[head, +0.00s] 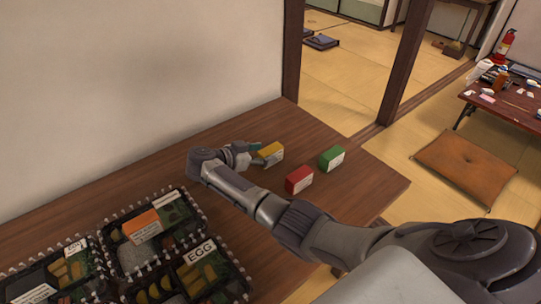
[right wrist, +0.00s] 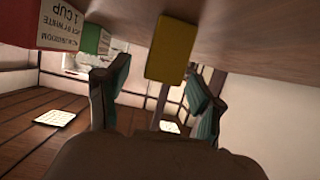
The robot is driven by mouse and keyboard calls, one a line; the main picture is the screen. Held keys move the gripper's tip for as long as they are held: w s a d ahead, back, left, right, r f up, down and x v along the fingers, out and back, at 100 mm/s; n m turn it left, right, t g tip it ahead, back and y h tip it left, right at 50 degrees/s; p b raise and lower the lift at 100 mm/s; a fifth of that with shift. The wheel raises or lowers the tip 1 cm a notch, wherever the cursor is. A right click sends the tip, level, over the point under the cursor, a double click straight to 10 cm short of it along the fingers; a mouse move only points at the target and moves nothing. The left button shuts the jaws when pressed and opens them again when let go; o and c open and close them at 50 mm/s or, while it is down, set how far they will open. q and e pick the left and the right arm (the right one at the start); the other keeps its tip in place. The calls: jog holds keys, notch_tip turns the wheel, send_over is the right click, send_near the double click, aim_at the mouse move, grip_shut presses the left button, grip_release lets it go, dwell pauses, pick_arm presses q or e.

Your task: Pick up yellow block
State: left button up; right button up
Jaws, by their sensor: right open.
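The yellow block (head: 271,152) stands on the wooden table in the head view, close to the wall side of a red block and a green block. My right gripper (head: 255,153) is at its left side, with the fingertips close to it. In the right wrist view the yellow block (right wrist: 168,50) shows beyond and between the two open fingers (right wrist: 155,85). Whether a finger touches it, I cannot tell. My left gripper is not in view.
A red block (head: 299,180) and a green block (head: 331,159) stand to the right on the table (head: 372,187). Bento trays (head: 118,259) with an orange block (head: 142,226) on one lie at lower left. A wooden post rises behind the table's far edge.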

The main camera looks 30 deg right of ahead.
aim_at(271, 152)
jog(key=x, duration=0.4)
jog(key=shift+a+f, duration=0.1)
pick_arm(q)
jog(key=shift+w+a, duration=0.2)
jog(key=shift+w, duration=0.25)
pick_arm(e)
jog(key=shift+c, duration=1.1)
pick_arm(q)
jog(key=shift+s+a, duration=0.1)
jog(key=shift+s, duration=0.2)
pick_arm(e)
jog(key=c, duration=1)
